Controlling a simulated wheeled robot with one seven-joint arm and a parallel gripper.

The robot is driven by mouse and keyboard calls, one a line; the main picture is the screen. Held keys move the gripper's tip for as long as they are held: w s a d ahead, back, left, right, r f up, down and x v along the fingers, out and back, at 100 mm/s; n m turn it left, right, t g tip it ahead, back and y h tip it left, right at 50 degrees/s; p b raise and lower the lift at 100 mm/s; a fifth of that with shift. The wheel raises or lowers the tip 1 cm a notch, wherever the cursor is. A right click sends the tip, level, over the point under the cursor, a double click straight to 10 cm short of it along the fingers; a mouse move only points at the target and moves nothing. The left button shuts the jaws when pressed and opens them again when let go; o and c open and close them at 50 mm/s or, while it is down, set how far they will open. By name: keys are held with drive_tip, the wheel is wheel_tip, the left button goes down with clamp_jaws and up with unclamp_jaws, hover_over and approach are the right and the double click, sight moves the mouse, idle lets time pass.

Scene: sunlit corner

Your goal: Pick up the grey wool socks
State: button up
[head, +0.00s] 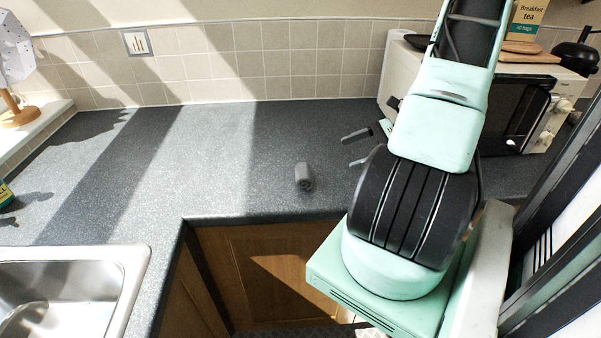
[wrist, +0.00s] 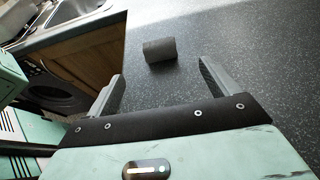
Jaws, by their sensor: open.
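The grey wool socks (head: 304,176) are a small dark grey roll lying on the grey speckled countertop (head: 190,165), near its front edge. In the wrist view the socks (wrist: 160,50) lie beyond my fingertips, roughly between the lines of the two fingers. My gripper (head: 357,149) is to the right of the socks in the head view, with its two fingers apart and nothing between them. The wrist view shows the open gripper (wrist: 161,72) with both fingers clear of the socks.
A steel sink (head: 70,290) is set in the counter at front left. A white microwave (head: 530,110) stands at back right with a wooden board (head: 515,57) on top. A lamp (head: 14,70) is at far left. The counter around the socks is clear.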

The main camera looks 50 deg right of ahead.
sight(306, 168)
drive_tip(key=p+x, duration=0.2)
drive_tip(key=x, duration=0.8)
drive_tip(key=shift+p+x, duration=0.95)
drive_tip(key=shift+x, duration=1.65)
drive_tip(key=shift+s+a+r, duration=0.1)
drive_tip(key=shift+r, duration=0.05)
drive_tip(key=c, duration=1)
